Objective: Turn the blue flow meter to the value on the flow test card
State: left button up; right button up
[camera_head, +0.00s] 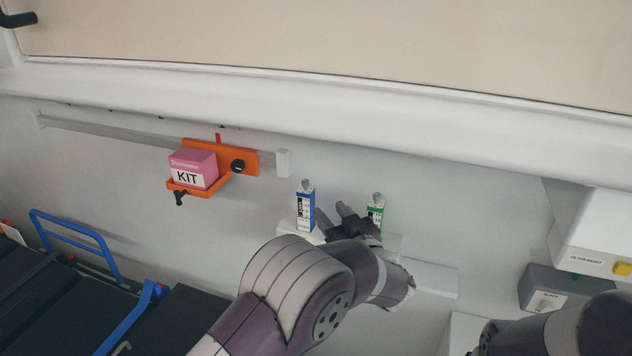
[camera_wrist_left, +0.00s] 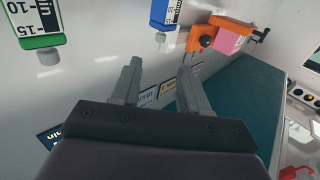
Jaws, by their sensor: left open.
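The blue flow meter (camera_head: 306,207) stands upright on a white wall rail, left of the green flow meter (camera_head: 376,208). My left gripper (camera_head: 333,217) is open and empty in front of the wall, between the two meters. The green meter (camera_wrist_left: 38,22) is at upper left there. Small printed labels (camera_wrist_left: 148,97) show between the fingers; I cannot tell whether one is the flow test card.
An orange holder (camera_head: 247,166) with a pink KIT box (camera_head: 194,168) hangs on a wall rail at left. A stretcher with blue side rails (camera_head: 75,232) stands at lower left. Grey and white wall boxes (camera_head: 541,287) are at right.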

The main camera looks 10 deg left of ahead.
aim_at(307, 185)
pick_arm(q)
jog(key=p+x, duration=0.3)
jog(key=x, duration=0.8)
jog(key=shift+a+p, duration=0.25)
jog(key=shift+p, duration=0.1)
jog(key=shift+w, duration=0.35)
jog(key=shift+a, duration=0.1)
grip_shut()
